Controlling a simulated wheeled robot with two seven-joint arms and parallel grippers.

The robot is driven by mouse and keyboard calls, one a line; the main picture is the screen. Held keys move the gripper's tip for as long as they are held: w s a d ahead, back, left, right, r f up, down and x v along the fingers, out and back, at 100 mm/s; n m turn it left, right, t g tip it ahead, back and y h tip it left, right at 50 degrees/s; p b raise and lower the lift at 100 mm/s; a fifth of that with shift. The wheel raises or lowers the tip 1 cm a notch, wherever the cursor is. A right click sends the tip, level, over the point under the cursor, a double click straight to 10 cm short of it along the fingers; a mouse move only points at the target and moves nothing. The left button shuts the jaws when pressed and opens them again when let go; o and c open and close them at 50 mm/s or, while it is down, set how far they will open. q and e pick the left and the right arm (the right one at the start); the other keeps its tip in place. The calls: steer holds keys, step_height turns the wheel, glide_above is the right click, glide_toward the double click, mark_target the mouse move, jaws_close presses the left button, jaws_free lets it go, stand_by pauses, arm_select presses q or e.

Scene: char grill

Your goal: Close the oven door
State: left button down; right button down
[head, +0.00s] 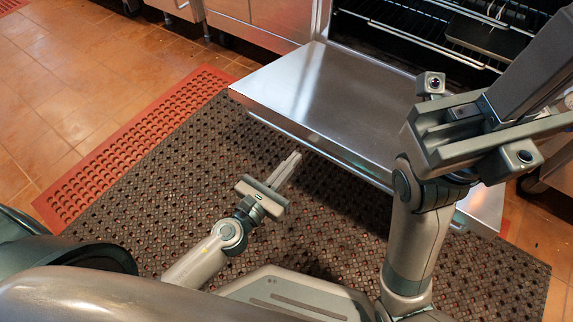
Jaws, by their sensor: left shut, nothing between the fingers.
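The oven door (318,88) is a shiny steel panel, folded down open and lying roughly level in front of the oven. The oven cavity (400,30) behind it is open, with wire racks inside. My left gripper (292,160) is shut and empty, low in front of the door's near edge and seen over the floor mat. No contact with the door shows. My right gripper (490,120) is large and close to the camera on the right, covering part of the door and the oven. Its fingertips are not clear.
A dark perforated mat (150,205) with a red border (130,150) covers the floor before the oven. Steel cabinets (262,22) stand left of the oven. A dark tray (490,38) sits on a rack. Tiled floor (60,80) at the left is clear.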

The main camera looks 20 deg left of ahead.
arm_select(q)
steer(key=p+x, duration=0.1)
steer(key=x, duration=0.5)
steer(key=shift+w, duration=0.2)
steer(key=shift+r+p, duration=0.2)
steer(key=shift+p, duration=0.1)
